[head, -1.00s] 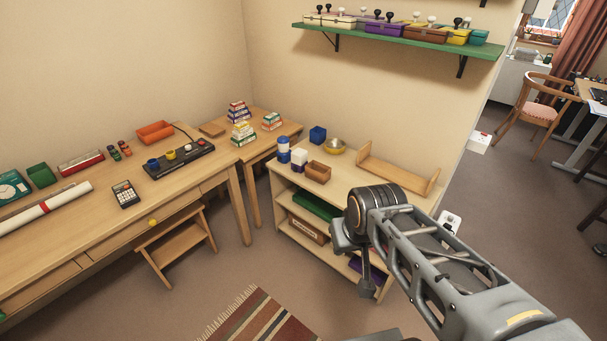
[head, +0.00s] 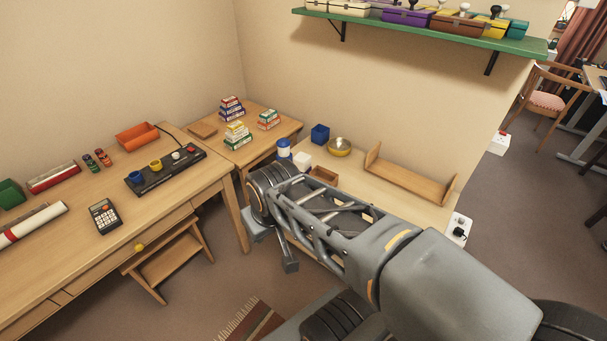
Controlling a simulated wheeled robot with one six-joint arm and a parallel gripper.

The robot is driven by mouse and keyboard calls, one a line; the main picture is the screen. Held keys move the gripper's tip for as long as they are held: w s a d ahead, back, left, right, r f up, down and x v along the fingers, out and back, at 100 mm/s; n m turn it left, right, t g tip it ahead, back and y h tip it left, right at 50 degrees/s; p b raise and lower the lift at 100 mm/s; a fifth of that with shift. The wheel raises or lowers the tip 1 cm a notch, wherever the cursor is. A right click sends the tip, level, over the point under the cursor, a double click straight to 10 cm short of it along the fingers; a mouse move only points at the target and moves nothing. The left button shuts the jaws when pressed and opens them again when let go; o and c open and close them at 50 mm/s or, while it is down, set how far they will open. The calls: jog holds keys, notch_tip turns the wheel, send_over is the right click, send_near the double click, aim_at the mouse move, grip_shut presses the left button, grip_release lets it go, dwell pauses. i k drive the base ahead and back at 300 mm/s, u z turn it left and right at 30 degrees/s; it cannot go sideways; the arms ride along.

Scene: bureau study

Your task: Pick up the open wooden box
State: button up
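The open wooden box (head: 323,175) is small, brown and open at the top. It stands on the top of the low shelf unit (head: 352,188), beside a white block. My arm passes in front of the unit and hides the box's lower part. My gripper (head: 276,246) is at the arm's far end, in front of the unit's left side, to the left of and lower than the box in the picture. It appears apart from the box. Its fingers are partly hidden, so its opening is unclear.
A green wall shelf (head: 430,33) holds cases above. A desk (head: 75,242) and step stool (head: 170,262) are at left.

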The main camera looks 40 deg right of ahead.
aim_at(321, 173)
jog(key=z, duration=0.25)
jog(key=i, duration=0.75)
jog(key=z, duration=0.85)
jog(key=i, duration=0.3)
jog(key=z, duration=0.2)
